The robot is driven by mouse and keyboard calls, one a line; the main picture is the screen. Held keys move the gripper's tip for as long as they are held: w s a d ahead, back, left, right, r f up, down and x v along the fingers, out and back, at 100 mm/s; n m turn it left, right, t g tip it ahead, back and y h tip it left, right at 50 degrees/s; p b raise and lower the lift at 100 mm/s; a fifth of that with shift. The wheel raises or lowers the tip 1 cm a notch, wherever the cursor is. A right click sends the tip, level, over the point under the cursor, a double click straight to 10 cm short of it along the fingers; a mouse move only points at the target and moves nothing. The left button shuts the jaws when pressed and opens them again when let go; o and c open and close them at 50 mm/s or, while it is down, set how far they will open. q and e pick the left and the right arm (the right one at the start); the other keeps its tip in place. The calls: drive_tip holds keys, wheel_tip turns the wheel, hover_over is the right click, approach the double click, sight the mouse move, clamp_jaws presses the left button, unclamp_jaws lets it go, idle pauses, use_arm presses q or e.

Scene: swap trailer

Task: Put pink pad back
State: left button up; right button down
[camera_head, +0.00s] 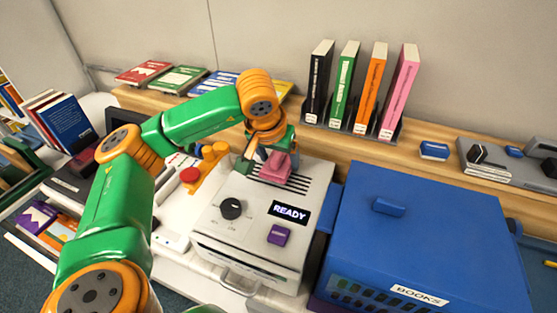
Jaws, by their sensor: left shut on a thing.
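The pink pad (276,169) is a small pink block at the back of the top of a white machine (247,222), over its dark slots. My left gripper (268,155) is shut on the pink pad from above, and the wrist partly hides it. I cannot tell whether the pad touches the machine top. The machine has a black knob (231,208), a display (289,212) reading READY and a purple button (278,234). My right gripper is not in view.
A blue lidded box (425,235) labelled BOOKS stands right of the machine. Several upright books (366,90) stand on the wooden shelf behind. A red button (190,174) and an orange part (208,160) are left of the machine. A grey device (500,165) sits far right.

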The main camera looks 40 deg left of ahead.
use_arm(q)
drive_tip(key=shift+f, duration=0.55)
drive_tip(key=shift+f, duration=0.2)
drive_tip(key=o, duration=1.1)
drive_tip(key=shift+c, duration=0.2)
drive_tip(key=shift+r, duration=0.15)
drive_tip(key=shift+r, duration=0.3)
drive_tip(key=p+v, duration=0.1)
drive_tip(key=v, duration=1)
drive_tip(key=shift+s+r, duration=0.25)
drive_tip(key=shift+d+f, duration=0.1)
